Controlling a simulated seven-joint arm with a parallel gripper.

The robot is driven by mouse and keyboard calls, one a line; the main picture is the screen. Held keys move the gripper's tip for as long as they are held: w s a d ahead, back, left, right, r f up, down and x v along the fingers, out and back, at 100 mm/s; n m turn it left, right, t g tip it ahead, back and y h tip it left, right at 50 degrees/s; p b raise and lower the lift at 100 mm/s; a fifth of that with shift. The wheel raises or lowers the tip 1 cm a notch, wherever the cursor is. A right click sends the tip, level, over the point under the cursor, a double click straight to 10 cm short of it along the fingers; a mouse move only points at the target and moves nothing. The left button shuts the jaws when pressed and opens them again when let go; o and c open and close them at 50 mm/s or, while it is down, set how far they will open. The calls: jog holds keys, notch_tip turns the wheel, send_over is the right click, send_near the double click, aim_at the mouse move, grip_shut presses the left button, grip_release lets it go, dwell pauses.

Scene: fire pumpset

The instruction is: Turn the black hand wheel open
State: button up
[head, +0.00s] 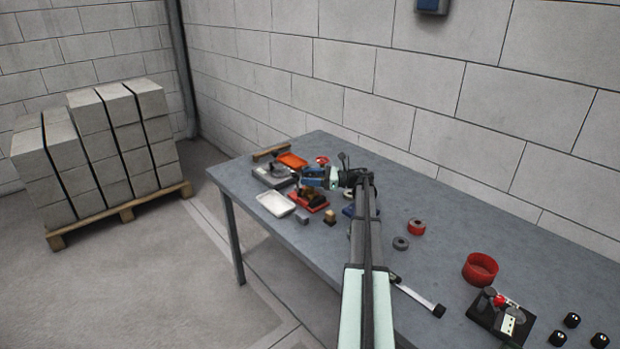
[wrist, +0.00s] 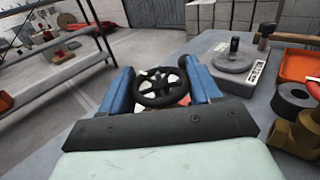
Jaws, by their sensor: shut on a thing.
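The black hand wheel (wrist: 160,101) shows in the wrist view, a round spoked wheel with pale gaps between its spokes. My gripper (wrist: 160,82) has its two blue fingers on the left and right sides of the wheel, shut on its rim. A bit of red shows just behind the wheel's lower right edge. In the head view, my gripper (head: 312,178) is at the far part of the bench, above a red-based assembly (head: 308,200). The wheel cannot be made out there, and its stem is hidden in the wrist view.
A grey round device (wrist: 232,62), an orange tray (wrist: 298,65) and a brass fitting (wrist: 298,135) stand close on the right in the wrist view. A white tray (head: 275,204) lies near the bench's left edge. A red bowl (head: 480,270) stands at the right.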

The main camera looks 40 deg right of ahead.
jog(key=shift+w+d+n+g+y, duration=0.15)
jog(key=shift+w+n+g+y, duration=0.05)
jog(key=shift+n+g+y, duration=0.9)
jog(key=shift+s+n+g+y, duration=0.15)
jog(key=shift+n+g+y, duration=1)
jog(key=shift+g, duration=0.65)
jog(key=o, duration=1.1)
jog(key=shift+c, duration=0.2)
notch_tip(320, 180, up, 10)
